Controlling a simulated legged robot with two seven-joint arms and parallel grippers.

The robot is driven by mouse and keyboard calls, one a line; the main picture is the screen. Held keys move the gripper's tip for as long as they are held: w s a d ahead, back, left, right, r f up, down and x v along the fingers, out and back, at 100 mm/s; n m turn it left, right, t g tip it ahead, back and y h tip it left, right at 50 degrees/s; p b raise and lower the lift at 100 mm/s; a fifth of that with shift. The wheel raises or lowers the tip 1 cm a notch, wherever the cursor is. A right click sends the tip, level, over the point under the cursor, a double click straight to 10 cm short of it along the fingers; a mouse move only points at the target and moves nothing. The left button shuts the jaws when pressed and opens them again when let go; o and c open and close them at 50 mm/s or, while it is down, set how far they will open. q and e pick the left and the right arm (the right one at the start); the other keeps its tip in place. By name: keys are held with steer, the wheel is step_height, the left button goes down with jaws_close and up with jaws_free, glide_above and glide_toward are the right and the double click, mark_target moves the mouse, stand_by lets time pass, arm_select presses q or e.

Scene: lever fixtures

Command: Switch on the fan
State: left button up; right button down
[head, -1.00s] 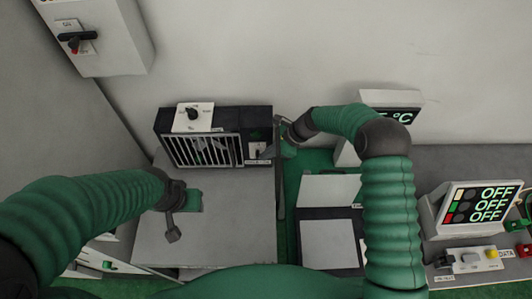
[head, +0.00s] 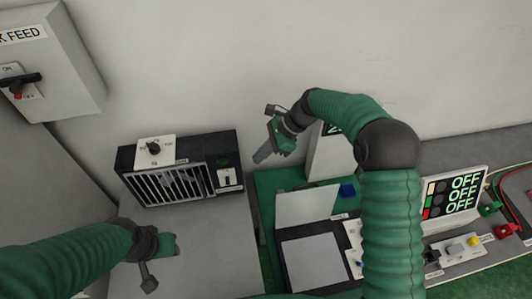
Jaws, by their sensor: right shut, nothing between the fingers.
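The fan (head: 192,200) is a dark box with a white slatted grille, standing on a grey surface near the back wall. A small white switch plate (head: 228,179) with a dark lever is on the right of its front. The lever's position is too small to tell. A white plate with a black knob (head: 153,149) sits on its top. My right gripper (head: 262,154) is shut and empty, in the air to the right of the fan and apart from it. My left gripper (head: 166,247) is low in front of the fan, and its fingers are not clear.
A grey wall box (head: 60,65) with a lever is at the upper left. A panel reading OFF (head: 464,194) and small coloured switches stand at the right. A lidded box (head: 308,205) lies right of the fan. The wall space above the fan is clear.

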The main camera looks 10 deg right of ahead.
steer(key=v, duration=0.3)
steer(key=shift+s+d, duration=0.1)
steer(key=shift+d, duration=0.15)
steer(key=shift+a, duration=0.15)
